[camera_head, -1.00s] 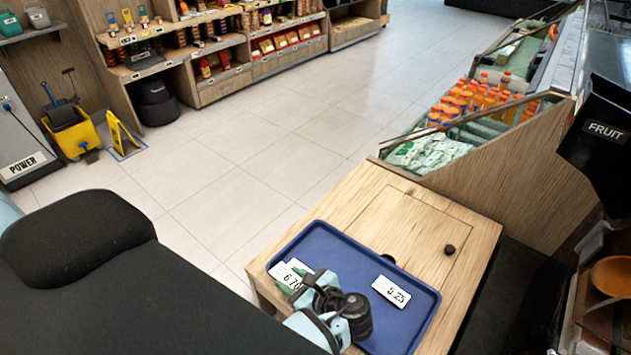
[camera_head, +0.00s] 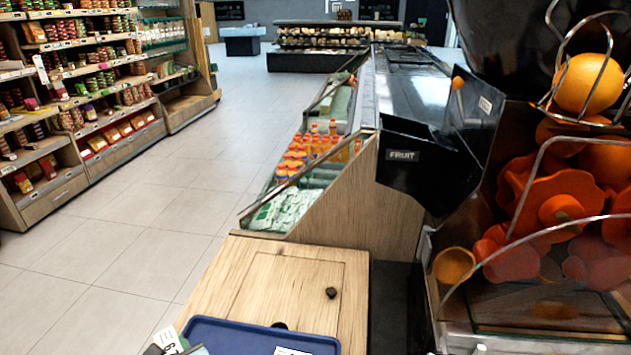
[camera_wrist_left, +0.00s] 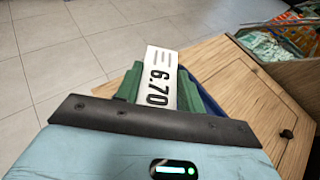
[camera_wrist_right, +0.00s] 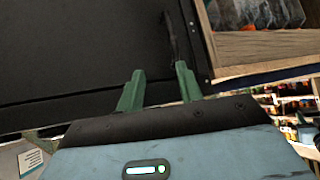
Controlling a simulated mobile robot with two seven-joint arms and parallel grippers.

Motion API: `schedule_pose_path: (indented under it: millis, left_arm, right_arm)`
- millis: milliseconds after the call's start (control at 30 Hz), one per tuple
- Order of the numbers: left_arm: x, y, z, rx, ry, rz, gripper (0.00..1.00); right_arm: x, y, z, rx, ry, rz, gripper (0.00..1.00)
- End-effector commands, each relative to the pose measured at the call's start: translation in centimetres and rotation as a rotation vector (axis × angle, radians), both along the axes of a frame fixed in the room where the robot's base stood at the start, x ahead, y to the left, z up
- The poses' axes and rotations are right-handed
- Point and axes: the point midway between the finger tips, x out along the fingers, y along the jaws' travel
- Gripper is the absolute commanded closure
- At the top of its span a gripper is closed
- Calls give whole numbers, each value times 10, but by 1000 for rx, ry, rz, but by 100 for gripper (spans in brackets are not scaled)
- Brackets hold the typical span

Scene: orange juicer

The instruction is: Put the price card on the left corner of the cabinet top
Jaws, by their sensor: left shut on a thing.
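The white price card reading 6.70 (camera_wrist_left: 161,78) is held between the green fingers of my left gripper (camera_wrist_left: 160,92). In the head view only part of the card (camera_head: 168,342) shows at the bottom edge, by the tray's left corner. My left gripper (camera_head: 188,349) is mostly cut off there. The wooden cabinet top (camera_head: 215,275) lies beyond the tray, with a hatch and a dark knob. My right gripper (camera_wrist_right: 160,85) is open and empty in front of a dark panel; it is outside the head view.
A blue tray (camera_head: 235,335) lies on the near part of the cabinet, with another white card (camera_head: 290,351) partly visible. A black FRUIT bin (camera_head: 415,165) and the orange juicer (camera_head: 560,200) stand right. A chilled case with bottles (camera_head: 305,152) is behind. Open floor lies left.

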Motion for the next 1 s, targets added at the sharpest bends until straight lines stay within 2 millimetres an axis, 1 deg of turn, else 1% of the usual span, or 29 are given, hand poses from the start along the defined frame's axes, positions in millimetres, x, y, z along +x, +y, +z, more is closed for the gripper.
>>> schedule_pose_path:
  millis: [33,267,400,500,600,700,1000]
  left_arm:
    - [-1,-3,10,2,-4,-56,84]
    - [-9,-29,53,1,-3,-320,84]
    - [-20,-47,78,2,-4,-476,84]
    - [-29,-59,92,2,-2,-569,84]
    - [-36,-68,103,2,-1,-640,84]
    - [-41,-74,109,1,-1,-683,84]
    - [-44,-78,112,1,1,-706,84]
  right_arm:
    - [0,0,0,0,0,0,64]
    - [-1,0,-1,0,2,0,64]
    - [-1,0,-1,-1,3,1,64]
    - [-1,-1,-2,-2,4,1,64]
    - [-1,-1,-2,-3,4,2,64]
    - [-2,-1,-2,-3,4,2,64]
    - [-2,-1,-2,-3,4,2,64]
